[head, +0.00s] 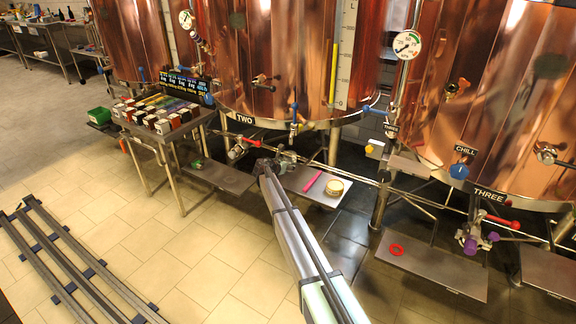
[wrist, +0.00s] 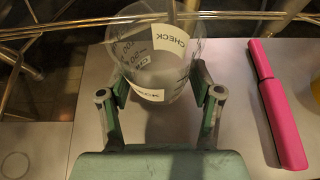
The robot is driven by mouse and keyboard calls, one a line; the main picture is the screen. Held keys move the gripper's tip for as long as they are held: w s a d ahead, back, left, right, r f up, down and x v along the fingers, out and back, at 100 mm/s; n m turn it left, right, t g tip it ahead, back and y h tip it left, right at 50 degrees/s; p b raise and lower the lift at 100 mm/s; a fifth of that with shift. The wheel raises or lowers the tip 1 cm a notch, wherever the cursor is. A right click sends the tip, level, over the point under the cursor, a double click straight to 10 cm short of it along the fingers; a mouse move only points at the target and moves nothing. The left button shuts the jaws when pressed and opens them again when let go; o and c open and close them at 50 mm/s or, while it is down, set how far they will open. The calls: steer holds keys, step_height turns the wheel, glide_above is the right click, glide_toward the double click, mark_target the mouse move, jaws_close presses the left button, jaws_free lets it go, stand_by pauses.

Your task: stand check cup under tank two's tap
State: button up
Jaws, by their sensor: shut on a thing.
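The check cup (wrist: 150,50) is a clear beaker with white labels, one reading CHECK. In the wrist view it stands between the fingers of my gripper (wrist: 160,92), which is shut on it. The cup is over or on the metal shelf (wrist: 225,110); I cannot tell if its base touches. In the head view my gripper (head: 270,165) is at the left end of this shelf (head: 318,198), below tank two (head: 265,70). A blue-handled tap (head: 293,122) hangs from the tank, up and right of my gripper. The cup is hard to make out there.
A pink marker (wrist: 278,105) lies on the shelf right of the cup. A round yellowish tin (head: 334,188) sits beside it. Pipes (wrist: 220,15) run close behind the cup.

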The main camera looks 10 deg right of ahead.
steer(key=shift+f, duration=0.5)
steer(key=o, duration=0.7)
steer(key=o, duration=0.5)
steer(key=shift+s+a, duration=0.1)
steer(key=shift+p+v, duration=1.4)
steer(key=shift+v, duration=2)
